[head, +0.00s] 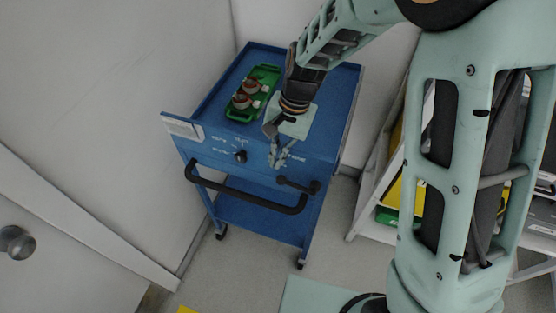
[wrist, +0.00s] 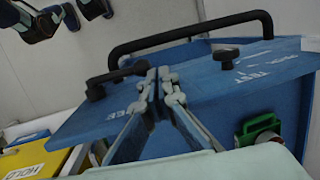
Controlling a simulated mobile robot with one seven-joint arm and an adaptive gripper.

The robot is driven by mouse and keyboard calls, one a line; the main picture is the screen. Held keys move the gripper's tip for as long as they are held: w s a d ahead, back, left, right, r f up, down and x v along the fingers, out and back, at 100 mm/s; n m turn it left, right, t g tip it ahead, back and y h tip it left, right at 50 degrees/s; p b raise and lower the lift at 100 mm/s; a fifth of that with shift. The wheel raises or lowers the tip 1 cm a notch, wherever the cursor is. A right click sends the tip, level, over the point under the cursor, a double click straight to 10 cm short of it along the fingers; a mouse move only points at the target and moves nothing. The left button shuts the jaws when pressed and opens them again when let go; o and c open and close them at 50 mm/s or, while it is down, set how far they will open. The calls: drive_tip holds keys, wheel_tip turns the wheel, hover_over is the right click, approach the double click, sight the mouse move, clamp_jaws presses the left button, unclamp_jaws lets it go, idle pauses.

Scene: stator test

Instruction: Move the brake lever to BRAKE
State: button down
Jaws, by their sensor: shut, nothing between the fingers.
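The brake lever (head: 298,185) is a short black bar on the front right of the blue cart's sloped panel. In the wrist view the lever (wrist: 116,76) runs from a round pivot at left to an end behind my fingertips. White lettering, partly hidden and seemingly ending in "EE", lies beside it. My gripper (head: 279,163) points down at the panel, just behind the lever's inner end in the head view. In the wrist view my gripper (wrist: 158,78) has its fingertips together and empty, close to that end. I cannot tell whether they touch it.
A black knob (head: 240,156) with white markings sits left on the panel. A black push handle (head: 245,199) runs along the front. A green tray (head: 243,115) with copper-coloured parts lies on the blue cart (head: 212,108). A shelf with yellow and green items stands at right.

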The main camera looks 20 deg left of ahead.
wheel_tip(320, 180, up, 10)
drive_tip(key=w+a+b, duration=0.1)
drive_tip(key=shift+w+a+r, duration=0.15)
drive_tip(key=shift+w+a, duration=0.15)
drive_tip(key=shift+a, duration=0.05)
